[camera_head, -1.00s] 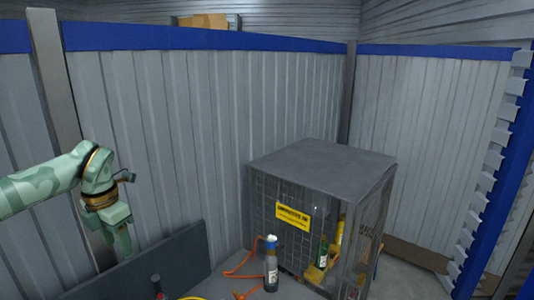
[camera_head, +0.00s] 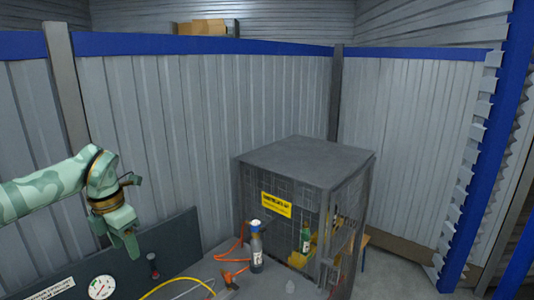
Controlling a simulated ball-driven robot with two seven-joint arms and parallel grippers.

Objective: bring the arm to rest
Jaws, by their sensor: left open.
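My left arm comes in from the left, in green camouflage colours. My left gripper (camera_head: 126,243) hangs at its end, pointing down and empty, in front of the corrugated wall and over the dark panel. Its jaws are open, though the gap between them is hard to make out from this side. It touches nothing that I can see. My right gripper is not in view.
A grey mesh cage (camera_head: 303,165) with a yellow sign (camera_head: 276,204) stands right of centre, holding a green bottle (camera_head: 306,235). A grey cylinder (camera_head: 256,250) with a blue top stands before it, near an orange hose (camera_head: 232,253). A dark panel (camera_head: 178,243) carries a round gauge (camera_head: 102,287).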

